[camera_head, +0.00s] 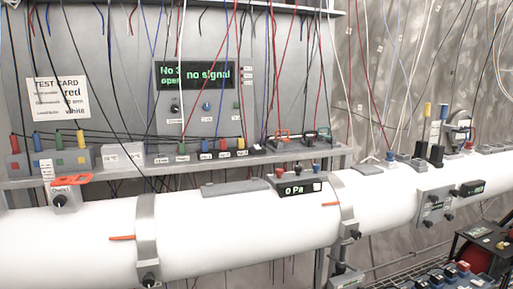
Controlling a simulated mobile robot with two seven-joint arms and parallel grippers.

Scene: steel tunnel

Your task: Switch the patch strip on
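A long, low grey strip (205,157) lies on the shelf and looks like the patch strip. It carries green, blue, red and yellow plugs in a row, and a small black part (257,149) sits at its right end. Whether a switch on it is on or off is too small to tell. On the panel above, a dark display (195,74) shows green text with "no signal" and a partly covered "No" and "open". Neither of my grippers shows in this view.
A thick white pipe (240,235) runs across the front below the shelf, with clamps and a "0 Pa" gauge box (298,188). A grey box with coloured plugs (55,158) stands on the shelf's left. Many thin cables hang before the panel. A dark rack (485,240) stands at lower right.

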